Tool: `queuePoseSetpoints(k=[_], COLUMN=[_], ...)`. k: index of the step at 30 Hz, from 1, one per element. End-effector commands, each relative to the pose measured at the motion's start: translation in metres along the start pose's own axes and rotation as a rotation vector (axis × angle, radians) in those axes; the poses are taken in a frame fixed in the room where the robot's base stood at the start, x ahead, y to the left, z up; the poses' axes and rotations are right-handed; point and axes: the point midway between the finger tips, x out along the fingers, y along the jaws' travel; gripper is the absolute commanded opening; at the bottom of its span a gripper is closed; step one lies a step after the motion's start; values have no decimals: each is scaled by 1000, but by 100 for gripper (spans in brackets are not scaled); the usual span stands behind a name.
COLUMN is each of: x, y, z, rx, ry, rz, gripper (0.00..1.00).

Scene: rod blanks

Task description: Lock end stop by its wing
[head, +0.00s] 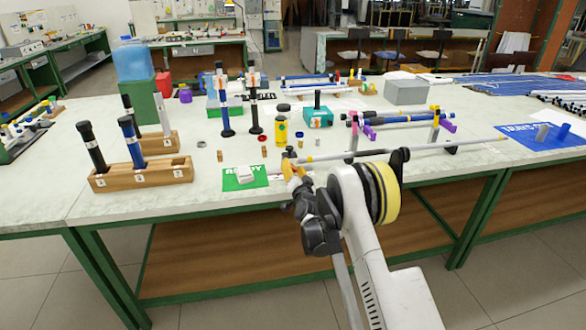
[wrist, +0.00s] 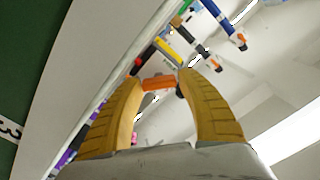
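A long grey rod (head: 430,146) lies level across dark holders near the table's front edge, its left end at my gripper (head: 291,168). In the wrist view an orange wing (wrist: 158,83) spans the gap between the two yellow fingertips of my gripper (wrist: 161,84). Both fingertips appear to meet the wing's ends. The rest of the end stop and its seat on the rod are mostly hidden by the fingers in the head view, so I cannot tell how the wing is turned about the rod.
A green mat (head: 246,178) with a white block lies left of my gripper. A wooden rack (head: 140,178) with upright rods stands farther left. Small coloured rings and a yellow bottle (head: 282,128) stand behind. A blue mat (head: 545,136) lies at the right. Purple clamps (head: 448,126) stand behind the rod.

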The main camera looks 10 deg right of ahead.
Motion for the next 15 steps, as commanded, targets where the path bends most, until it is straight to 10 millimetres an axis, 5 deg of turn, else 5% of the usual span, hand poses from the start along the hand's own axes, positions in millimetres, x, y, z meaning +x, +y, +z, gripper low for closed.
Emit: queuePoseSetpoints(k=[11, 15], x=[-2, -17], y=[0, 0], z=[0, 0], rx=[-1, -1], ry=[-1, -1], rz=[0, 0], gripper=[61, 61])
